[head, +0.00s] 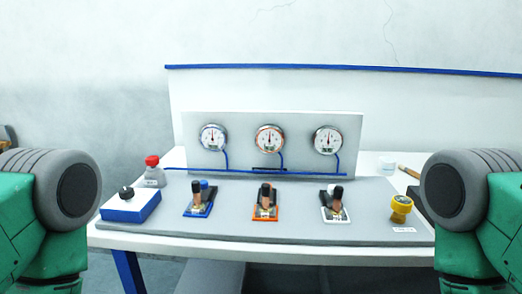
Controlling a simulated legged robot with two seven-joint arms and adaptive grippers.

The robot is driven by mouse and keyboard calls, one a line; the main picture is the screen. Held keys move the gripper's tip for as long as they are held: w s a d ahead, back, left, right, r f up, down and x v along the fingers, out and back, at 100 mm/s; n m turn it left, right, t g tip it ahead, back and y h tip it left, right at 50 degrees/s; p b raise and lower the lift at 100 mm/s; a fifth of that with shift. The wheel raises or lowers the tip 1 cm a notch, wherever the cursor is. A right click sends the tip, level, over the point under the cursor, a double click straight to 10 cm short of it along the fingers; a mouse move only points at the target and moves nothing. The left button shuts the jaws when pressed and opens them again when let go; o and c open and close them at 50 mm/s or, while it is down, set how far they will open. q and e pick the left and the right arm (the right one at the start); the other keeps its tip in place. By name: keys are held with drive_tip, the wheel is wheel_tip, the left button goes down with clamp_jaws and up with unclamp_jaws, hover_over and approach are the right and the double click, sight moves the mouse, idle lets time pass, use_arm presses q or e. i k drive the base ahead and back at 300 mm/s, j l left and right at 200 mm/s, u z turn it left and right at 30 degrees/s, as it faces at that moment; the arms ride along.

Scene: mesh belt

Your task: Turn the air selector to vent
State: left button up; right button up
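No part is readably marked as the air selector or as vent. A blue box with a white top (133,207) stands at the left of the grey board, with a black knob (126,192) on it. A yellow round knob (401,205) stands at the right end, with a small white label (404,230) in front, too small to read. Between them are three small valve-like units with dark upright tops, on a blue base (200,211), an orange base (265,215) and a white base (336,216). Neither gripper shows; only my green arm links show at both sides.
The grey board (250,232) lies on a white table (172,158). Behind it, a panel (245,164) carries three round gauges (270,139) with blue tubing. A red-capped bottle (153,173) stands back left.

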sight(126, 194)
drive_tip(key=i+l+z, duration=0.65)
drive_tip(key=l, duration=0.15)
drive_tip(key=k+u, duration=0.1)
drive_tip(key=u, duration=1.95)
